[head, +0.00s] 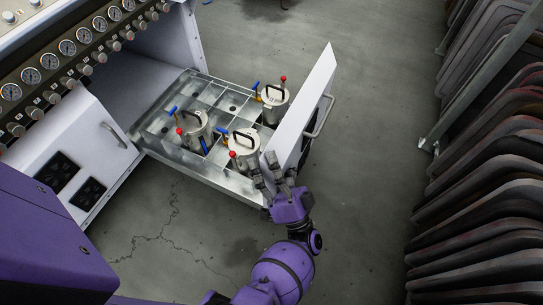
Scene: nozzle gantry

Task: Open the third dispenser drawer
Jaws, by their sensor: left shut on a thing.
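A dispenser drawer (160,143) stands pulled well out of the white cabinet. Its metal tray has a grid of compartments and holds 3 metal pots with black handles and red-knobbed valves: one at the back (274,101), one at the left (193,132) and one at the near side (241,146). The drawer's white front panel (310,95) stands upright at the right end, with a bar handle (320,116) on its outer face. My left gripper (272,170) is at the panel's near edge, shut on it, away from that handle. The exact contact is partly hidden by the fingers. My right gripper is out of view.
Another cabinet front with a handle (114,134) is closed at the left, below a row of gauges (68,47) and knobs. A rack of dark curved panels (485,190) lines the right side. The concrete floor (370,150) between drawer and rack is clear.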

